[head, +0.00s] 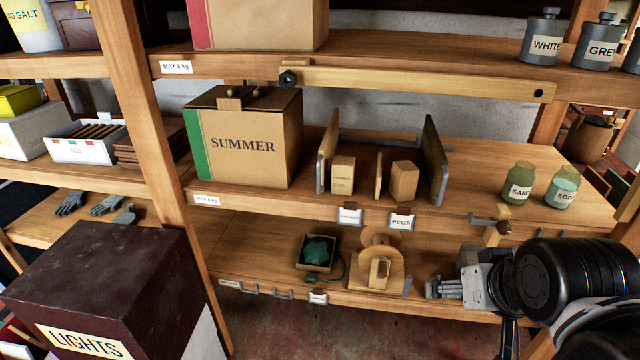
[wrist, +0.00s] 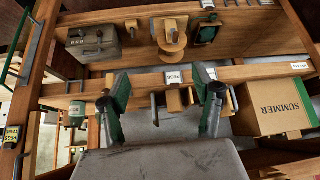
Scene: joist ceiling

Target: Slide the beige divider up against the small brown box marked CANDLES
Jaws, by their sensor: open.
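The beige divider (head: 379,175) is a thin upright panel on the middle shelf. It stands between the small brown box marked CANDLES (head: 342,177), to its left, and a plain-looking brown box (head: 404,181), to its right. A gap shows between the divider and the CANDLES box. My gripper (head: 432,288) is at the lower right in the head view, in front of the lower shelf and apart from these things. In the wrist view, which looks upside down, its fingers (wrist: 163,80) are spread and empty; the right finger partly hides the area by the CANDLES box.
Two taller dividers (head: 328,150) (head: 435,160) stand outside both boxes. A SUMMER box (head: 243,145) is at left, and green jars (head: 519,182) are at right. A wooden bar (head: 415,82) crosses above. PEGS (head: 401,221) and another tag hang on the shelf edge.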

